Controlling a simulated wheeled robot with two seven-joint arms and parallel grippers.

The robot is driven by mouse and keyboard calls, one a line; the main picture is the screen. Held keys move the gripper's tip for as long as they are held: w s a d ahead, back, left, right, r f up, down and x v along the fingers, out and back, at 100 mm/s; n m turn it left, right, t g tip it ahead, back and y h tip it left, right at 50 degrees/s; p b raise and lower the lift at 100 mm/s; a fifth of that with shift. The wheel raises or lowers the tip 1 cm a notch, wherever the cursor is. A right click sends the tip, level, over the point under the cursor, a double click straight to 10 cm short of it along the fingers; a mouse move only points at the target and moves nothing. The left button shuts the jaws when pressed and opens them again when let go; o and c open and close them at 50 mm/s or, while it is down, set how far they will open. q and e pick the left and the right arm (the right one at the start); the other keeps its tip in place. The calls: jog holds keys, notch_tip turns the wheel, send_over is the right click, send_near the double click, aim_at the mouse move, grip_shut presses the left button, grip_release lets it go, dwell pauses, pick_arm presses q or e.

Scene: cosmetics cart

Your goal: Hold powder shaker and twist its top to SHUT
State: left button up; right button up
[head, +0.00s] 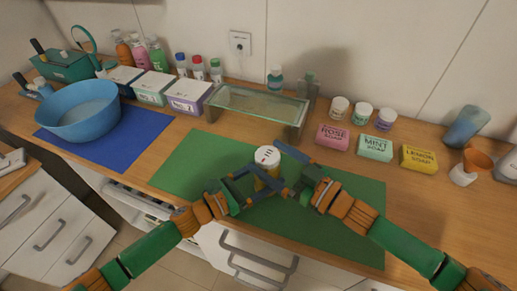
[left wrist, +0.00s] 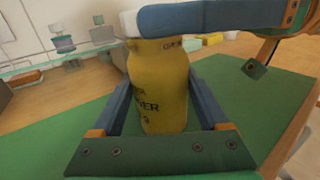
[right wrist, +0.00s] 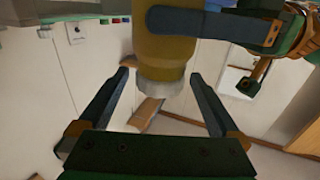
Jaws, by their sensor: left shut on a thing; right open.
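The powder shaker (head: 267,168) has a yellow body and a white top with dark marks. It is upright above the green mat (head: 205,153). My left gripper (head: 258,184) is shut around the body; in the left wrist view the yellow body (left wrist: 158,85) with dark lettering sits between its fingers. My right gripper (head: 289,170) is open at the shaker's right side. In the right wrist view the white top (right wrist: 160,84) shows between and just beyond its open fingertips. A right finger hides part of the top in the left wrist view; contact is unclear.
A glass-topped stand (head: 256,103) is behind the shaker. Pink (head: 332,137), mint (head: 375,148) and yellow (head: 418,158) soap boxes stand right. A blue bowl (head: 82,112) sits on a blue mat (head: 118,138) at left. The green mat is otherwise mostly clear.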

aim_at(258, 150)
jog(key=x, duration=0.4)
jog(key=c, duration=1.4)
